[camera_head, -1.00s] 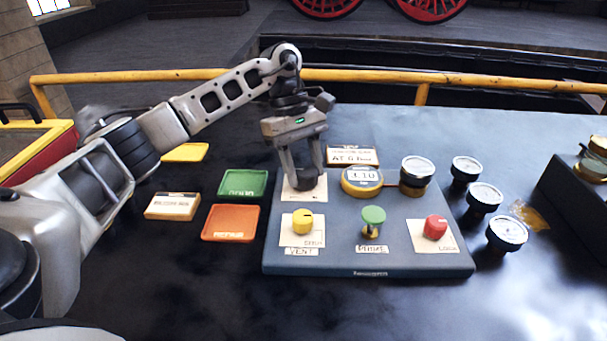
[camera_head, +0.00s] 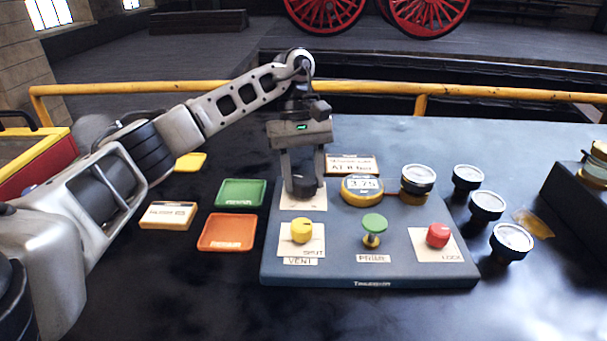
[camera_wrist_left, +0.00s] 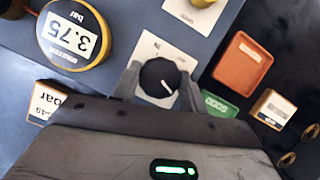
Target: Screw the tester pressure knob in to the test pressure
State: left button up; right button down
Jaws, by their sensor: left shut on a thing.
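The black pressure knob (camera_head: 304,187) sits on a white plate at the back left of the blue tester (camera_head: 330,262). My left gripper (camera_head: 303,185) points down and is shut on the knob. In the left wrist view the knob (camera_wrist_left: 160,78) lies between the two fingers (camera_wrist_left: 158,88), its white pointer line showing. The round yellow-rimmed display (camera_head: 362,190) beside it reads 3.75; in the left wrist view the display (camera_wrist_left: 74,33) reads 3.75 bar. A sign (camera_head: 352,165) stands behind the display; its text is too small to read surely. My right gripper is not in view.
A yellow knob (camera_head: 301,231), green plunger (camera_head: 373,228) and red knob (camera_head: 438,235) line the tester's front. A gauge (camera_head: 418,179) stands on the tester, with several loose gauges (camera_head: 487,205) to its right. Green (camera_head: 241,193) and orange (camera_head: 229,230) trays lie left.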

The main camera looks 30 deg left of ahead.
pick_arm(q)
jog(key=o, duration=1)
jog(key=p+v, duration=0.6)
jog(key=v, duration=1)
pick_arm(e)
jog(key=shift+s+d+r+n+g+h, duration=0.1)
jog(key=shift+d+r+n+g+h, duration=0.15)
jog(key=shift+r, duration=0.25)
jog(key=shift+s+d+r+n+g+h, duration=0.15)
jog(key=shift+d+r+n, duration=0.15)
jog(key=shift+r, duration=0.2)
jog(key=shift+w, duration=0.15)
